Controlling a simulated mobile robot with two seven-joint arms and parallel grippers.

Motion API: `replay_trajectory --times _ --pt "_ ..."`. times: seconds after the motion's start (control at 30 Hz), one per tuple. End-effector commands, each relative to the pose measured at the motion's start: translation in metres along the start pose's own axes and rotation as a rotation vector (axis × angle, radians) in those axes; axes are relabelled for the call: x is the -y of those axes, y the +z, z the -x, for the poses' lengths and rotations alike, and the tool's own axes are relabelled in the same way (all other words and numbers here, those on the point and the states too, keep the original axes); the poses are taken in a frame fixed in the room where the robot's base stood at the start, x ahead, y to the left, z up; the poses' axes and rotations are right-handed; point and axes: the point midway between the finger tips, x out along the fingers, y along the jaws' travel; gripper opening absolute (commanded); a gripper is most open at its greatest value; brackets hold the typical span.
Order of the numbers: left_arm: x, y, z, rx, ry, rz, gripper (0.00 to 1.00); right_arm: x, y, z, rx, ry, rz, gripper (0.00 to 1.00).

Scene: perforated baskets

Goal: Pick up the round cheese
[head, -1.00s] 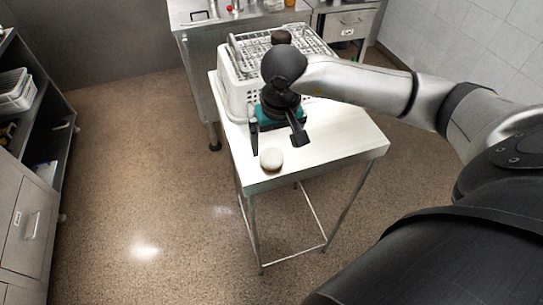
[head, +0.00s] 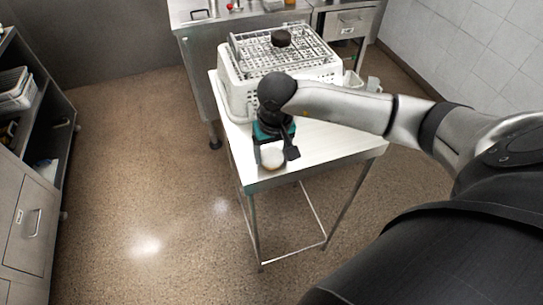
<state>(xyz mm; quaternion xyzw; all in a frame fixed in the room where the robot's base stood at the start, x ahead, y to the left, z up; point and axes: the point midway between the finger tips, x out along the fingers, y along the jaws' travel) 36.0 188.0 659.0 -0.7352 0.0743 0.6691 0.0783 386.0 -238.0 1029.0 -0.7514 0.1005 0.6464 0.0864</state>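The round cheese (head: 272,158) is a small pale disc on the white table (head: 335,143) near its front left edge. My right gripper (head: 274,160) is over the cheese, pointing down, with its two dark fingers spread, one on the left side and one on the right side of it. The gripper looks open; I cannot tell whether the fingers touch the cheese. The cheese appears to rest on the table. Its back part is hidden by the gripper. My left gripper is not in view.
The table's right part is clear. Dark shelves (head: 38,150) stand at the far left.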

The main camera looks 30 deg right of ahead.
Motion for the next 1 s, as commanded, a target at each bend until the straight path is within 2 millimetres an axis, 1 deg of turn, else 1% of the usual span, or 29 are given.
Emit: replay_trajectory --times 0.03,0.07,0.5,0.8,0.93,1.0 --pt "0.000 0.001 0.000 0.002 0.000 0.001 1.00 0.000 0.000 0.000 0.000 0.000 0.000 0.65" --pt "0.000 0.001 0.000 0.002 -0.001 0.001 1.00 0.000 0.000 0.000 0.000 0.000 0.000 0.62" --pt "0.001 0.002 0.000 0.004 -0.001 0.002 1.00 0.000 0.000 0.000 -0.001 0.000 0.000 0.13" --pt "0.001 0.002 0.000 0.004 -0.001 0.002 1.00 0.000 -0.001 0.003 -0.002 0.000 0.000 0.13" --pt "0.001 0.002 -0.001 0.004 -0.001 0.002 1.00 0.000 -0.004 0.012 -0.005 0.000 0.000 0.13" --pt "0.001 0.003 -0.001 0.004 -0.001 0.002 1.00 0.000 -0.005 0.021 -0.005 -0.001 0.001 0.13"
